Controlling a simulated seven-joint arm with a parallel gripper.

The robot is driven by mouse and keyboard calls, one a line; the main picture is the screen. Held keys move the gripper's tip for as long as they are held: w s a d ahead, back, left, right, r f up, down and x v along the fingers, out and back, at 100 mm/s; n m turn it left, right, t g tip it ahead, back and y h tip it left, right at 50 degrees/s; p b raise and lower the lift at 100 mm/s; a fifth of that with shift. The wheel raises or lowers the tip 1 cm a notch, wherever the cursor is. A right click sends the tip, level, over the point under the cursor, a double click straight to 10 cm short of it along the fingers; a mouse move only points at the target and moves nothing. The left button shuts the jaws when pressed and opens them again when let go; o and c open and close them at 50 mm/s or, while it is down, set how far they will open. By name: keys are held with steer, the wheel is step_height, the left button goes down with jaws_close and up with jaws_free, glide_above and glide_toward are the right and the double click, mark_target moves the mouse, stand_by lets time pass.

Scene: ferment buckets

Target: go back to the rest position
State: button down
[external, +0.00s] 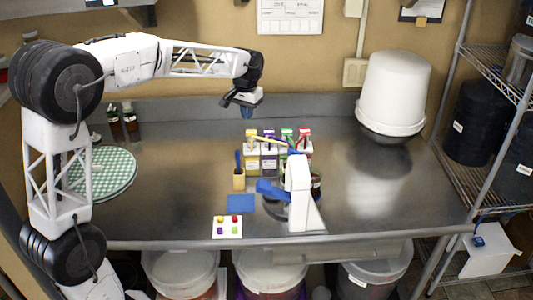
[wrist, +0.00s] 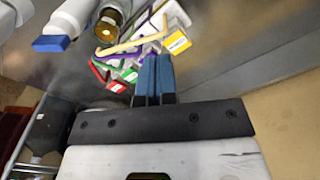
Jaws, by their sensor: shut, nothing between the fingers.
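My gripper (external: 245,112) hangs above the back part of the steel table, pointing down, in the external view. It is behind the row of small containers with coloured tops (external: 268,140) and well above the table. In the wrist view my gripper (wrist: 154,58) shows its two blue fingers side by side, shut with nothing between them. The same containers (wrist: 140,47) lie beyond the fingertips there, with yellow, red, green and purple tops. The fingers overlap them in the picture; I see no contact.
A white scale-like stand (external: 299,195) with a blue part is near the table's front. A white card with coloured pieces (external: 227,227) and a blue pad (external: 241,204) lie beside it. Left-centre table is clear.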

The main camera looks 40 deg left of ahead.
steer(key=s+d+f+m, duration=0.1)
steer(key=s+d, duration=0.4)
steer(key=s, duration=0.8)
steer(key=s+d+f+m+t, duration=0.1)
steer(key=s+d, duration=0.3)
steer(key=s, duration=0.9)
steer(key=s+d+f+t, duration=0.1)
steer(key=s+d+f, duration=0.2)
steer(key=s, duration=1)
steer(key=d, duration=0.2)
steer(key=shift+d+f+m, duration=0.15)
steer(key=shift+d+m, duration=0.15)
steer(key=shift+m, duration=0.1)
